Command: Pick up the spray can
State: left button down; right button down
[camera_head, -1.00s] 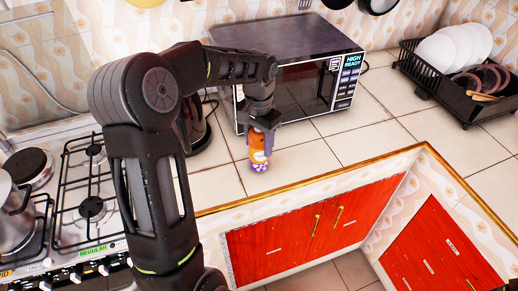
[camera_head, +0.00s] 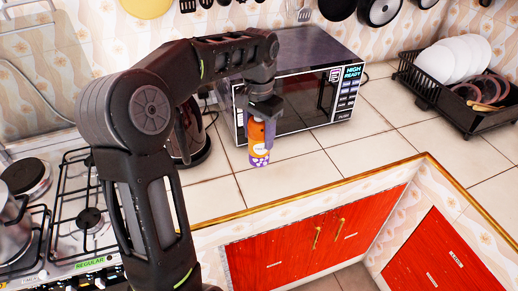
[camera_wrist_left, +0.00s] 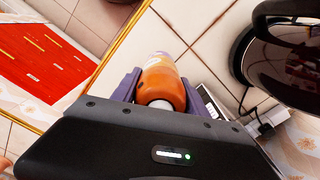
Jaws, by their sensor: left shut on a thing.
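The spray can (camera_head: 259,149) is orange with a white and purple lower part. My left gripper (camera_head: 263,118) is shut on its upper part, from above, in front of the microwave. The can is close to upright and appears to hang a little above the tiled counter. In the left wrist view the can (camera_wrist_left: 162,84) sits between the two purple fingers of the left gripper (camera_wrist_left: 158,88). My right gripper is in neither view.
A microwave (camera_head: 300,80) stands just behind the can. A dark kettle (camera_head: 190,140) is left of it, with a gas stove (camera_head: 85,215) further left. A black dish rack (camera_head: 440,100) with plates is at the right. The counter (camera_head: 385,145) between is clear.

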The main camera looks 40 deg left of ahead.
pick_arm(q)
jog(key=shift+r, duration=1.45)
